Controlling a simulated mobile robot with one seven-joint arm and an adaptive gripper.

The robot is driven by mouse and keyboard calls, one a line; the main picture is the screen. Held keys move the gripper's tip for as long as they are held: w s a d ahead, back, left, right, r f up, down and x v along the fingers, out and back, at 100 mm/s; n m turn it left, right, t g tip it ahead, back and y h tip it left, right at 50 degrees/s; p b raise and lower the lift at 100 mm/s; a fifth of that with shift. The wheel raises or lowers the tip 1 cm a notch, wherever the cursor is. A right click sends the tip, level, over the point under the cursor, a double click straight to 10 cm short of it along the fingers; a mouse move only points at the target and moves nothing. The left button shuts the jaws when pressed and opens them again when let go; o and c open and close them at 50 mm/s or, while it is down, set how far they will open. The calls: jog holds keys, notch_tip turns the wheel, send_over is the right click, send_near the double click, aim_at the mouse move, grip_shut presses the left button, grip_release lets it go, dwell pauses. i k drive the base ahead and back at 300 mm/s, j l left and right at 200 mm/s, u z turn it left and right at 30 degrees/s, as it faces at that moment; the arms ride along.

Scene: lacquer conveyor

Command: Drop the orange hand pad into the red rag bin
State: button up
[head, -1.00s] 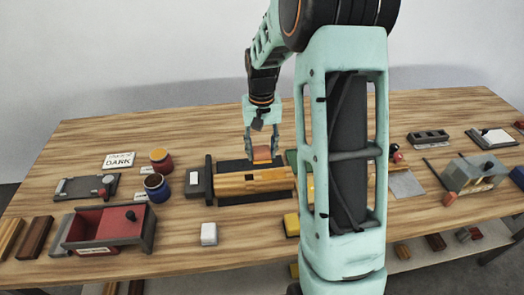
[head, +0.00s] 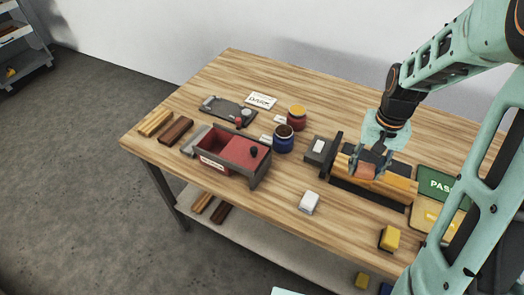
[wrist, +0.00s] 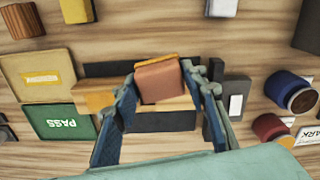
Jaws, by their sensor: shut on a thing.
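The orange hand pad (head: 366,171) is between the fingers of my gripper (head: 370,165), which is shut on it. In the wrist view the pad (wrist: 159,82) shows a brownish-orange face with a brighter orange edge, held between the two blue fingers (wrist: 160,105). The gripper is above the dark conveyor fixture (head: 365,197) with its wooden pieces; whether the pad touches them is not clear. The red rag bin (head: 212,166) stands to the left in the head view, near the table's front edge. It is an open red box with grey ends, a partly covered top and a black knob.
A blue jar (head: 284,139) and a red jar (head: 297,117) stand between bin and fixture. A white block (head: 309,203) lies in front, a yellow block (head: 390,238) to its right. A green PASS card (head: 436,183) lies right of the fixture. Wooden strips (head: 175,130) lie left.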

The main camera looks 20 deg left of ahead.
aim_at(218, 153)
jog(key=u, duration=1.35)
